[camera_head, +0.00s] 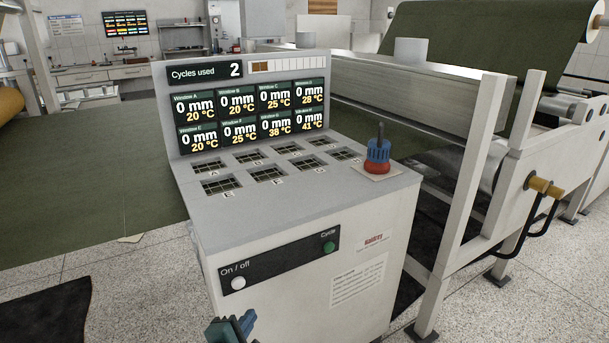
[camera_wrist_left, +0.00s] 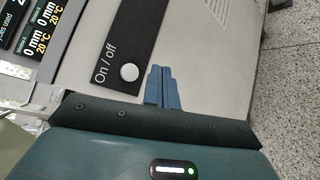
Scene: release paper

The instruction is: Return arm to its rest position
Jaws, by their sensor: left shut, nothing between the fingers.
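My left gripper (camera_head: 246,323) shows at the bottom edge of the head view, in front of the control console's (camera_head: 300,260) front face, below the white on/off button (camera_head: 238,283). In the left wrist view its two blue fingers (camera_wrist_left: 163,86) lie together, shut and empty, a little to the side of the on/off button (camera_wrist_left: 129,72). I cannot tell from the views whether the fingertips touch the panel. Most of the left arm is outside the head view. My right gripper is not in view.
The console carries a display reading 2 cycles used, a green cycle button (camera_head: 329,247) and a red and blue knob (camera_head: 377,158). A white machine frame (camera_head: 470,200) with rollers stands at the right. Green sheet material (camera_head: 80,170) spreads at the left.

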